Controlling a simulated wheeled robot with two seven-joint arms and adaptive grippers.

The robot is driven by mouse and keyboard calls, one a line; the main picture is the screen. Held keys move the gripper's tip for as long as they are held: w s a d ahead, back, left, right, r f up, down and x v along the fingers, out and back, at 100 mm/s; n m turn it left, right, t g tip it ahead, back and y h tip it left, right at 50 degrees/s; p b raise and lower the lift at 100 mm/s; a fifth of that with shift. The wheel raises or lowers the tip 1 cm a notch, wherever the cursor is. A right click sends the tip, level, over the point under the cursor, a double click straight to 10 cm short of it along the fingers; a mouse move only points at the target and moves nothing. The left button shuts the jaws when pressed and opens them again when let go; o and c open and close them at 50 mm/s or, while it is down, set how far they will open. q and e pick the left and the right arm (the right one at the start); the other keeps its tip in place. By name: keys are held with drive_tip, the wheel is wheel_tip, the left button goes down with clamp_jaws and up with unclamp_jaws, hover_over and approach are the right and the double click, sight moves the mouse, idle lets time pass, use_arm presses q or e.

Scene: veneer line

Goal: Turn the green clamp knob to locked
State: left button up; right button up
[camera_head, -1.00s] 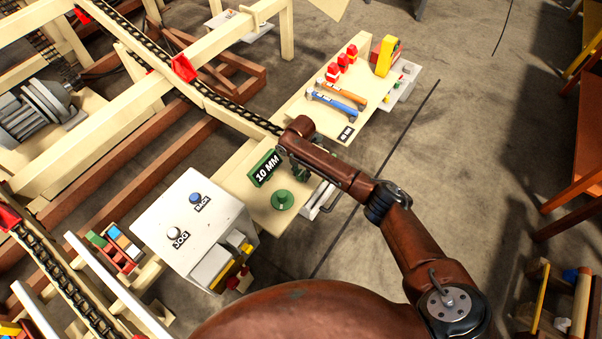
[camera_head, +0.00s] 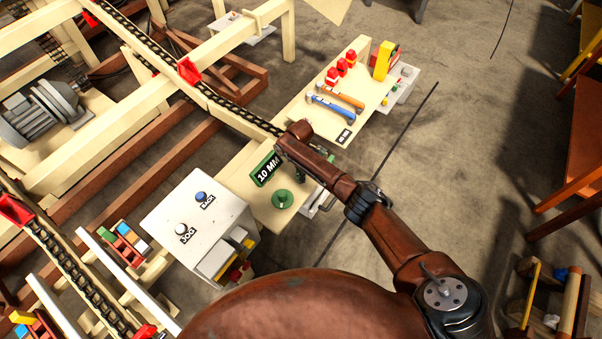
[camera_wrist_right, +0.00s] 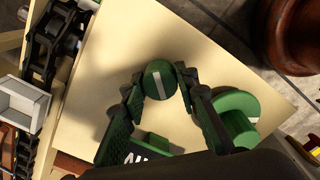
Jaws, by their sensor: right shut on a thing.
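A round green knob (camera_wrist_right: 158,80) with a white stripe across its top stands on the pale board in the right wrist view. The stripe runs nearly up and down in that picture, tilted slightly. My right gripper (camera_wrist_right: 161,84) is shut on this knob, one finger on each side. In the head view my right arm (camera_head: 318,165) hides the knob. A green sign reading 10 MM (camera_head: 265,169) stands beside the gripper; its lettered edge also shows in the wrist view (camera_wrist_right: 145,150). No locked mark is readable. My left gripper is not in view.
A wider green flanged knob (camera_head: 283,199) stands close beside the gripper, also in the wrist view (camera_wrist_right: 237,105). A white box (camera_head: 200,225) with JOG and BACK buttons is at the left. Hammers (camera_head: 335,100) lie on the board beyond, near a chain conveyor (camera_head: 225,112).

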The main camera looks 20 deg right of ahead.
drive_tip(key=m+p, duration=0.1)
drive_tip(key=m, duration=0.3)
drive_tip(key=shift+a+r+m+p, duration=0.1)
drive_tip(key=shift+a+m+p, duration=0.05)
drive_tip(key=shift+m+p, duration=0.15)
drive_tip(key=m+p, duration=0.1)
drive_tip(key=m, duration=0.3)
drive_tip(key=shift+m, duration=0.3)
drive_tip(key=o, duration=1.1)
drive_tip(key=shift+o, duration=0.2)
wheel_tip(320, 180, up, 12)
idle(0.4)
